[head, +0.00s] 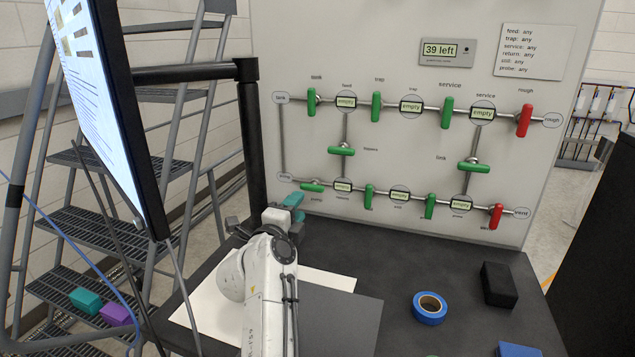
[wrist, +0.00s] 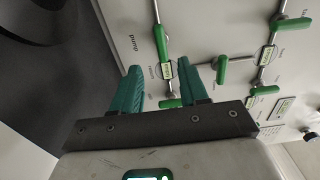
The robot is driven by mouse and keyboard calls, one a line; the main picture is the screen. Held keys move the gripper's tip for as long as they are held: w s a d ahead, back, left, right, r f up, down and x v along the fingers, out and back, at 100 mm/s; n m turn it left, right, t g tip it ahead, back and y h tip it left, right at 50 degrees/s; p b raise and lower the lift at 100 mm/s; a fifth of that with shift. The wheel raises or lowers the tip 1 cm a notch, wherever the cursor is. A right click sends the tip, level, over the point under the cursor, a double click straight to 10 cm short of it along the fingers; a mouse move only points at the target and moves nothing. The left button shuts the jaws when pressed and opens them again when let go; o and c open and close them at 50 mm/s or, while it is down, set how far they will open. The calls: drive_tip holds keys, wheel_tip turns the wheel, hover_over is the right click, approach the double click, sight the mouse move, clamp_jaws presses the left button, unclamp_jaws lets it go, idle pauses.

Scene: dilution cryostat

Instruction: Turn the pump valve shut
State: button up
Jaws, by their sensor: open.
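The pump valve (head: 312,187) has a green handle at the lower left of the pale panel. Its handle lies nearly level, along the lower pipe. In the wrist view, which is turned sideways, the pump valve handle (wrist: 160,42) shows above the fingers, beside the "pump" label. My gripper (head: 293,207) is below and left of the valve in the head view. In the wrist view my gripper (wrist: 162,68) has its two teal fingers apart, with nothing held between them. The handle appears beyond the fingertips; the exact gap cannot be told.
Other green valve handles, such as the trap valve (head: 376,107), and red ones at rough (head: 524,120) and vent (head: 496,216) share the panel. A display (head: 440,50) reads "39 left". Blue tape (head: 429,307) and a black block (head: 499,285) lie on the bench. A monitor (head: 108,110) stands left.

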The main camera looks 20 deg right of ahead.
sight(311, 190)
drive_tip(key=b+x, duration=0.1)
drive_tip(key=x, duration=0.9)
drive_tip(key=shift+w+d+r, duration=0.1)
drive_tip(key=shift+w+d, duration=0.1)
drive_tip(key=shift+w, duration=0.05)
clamp_jaws()
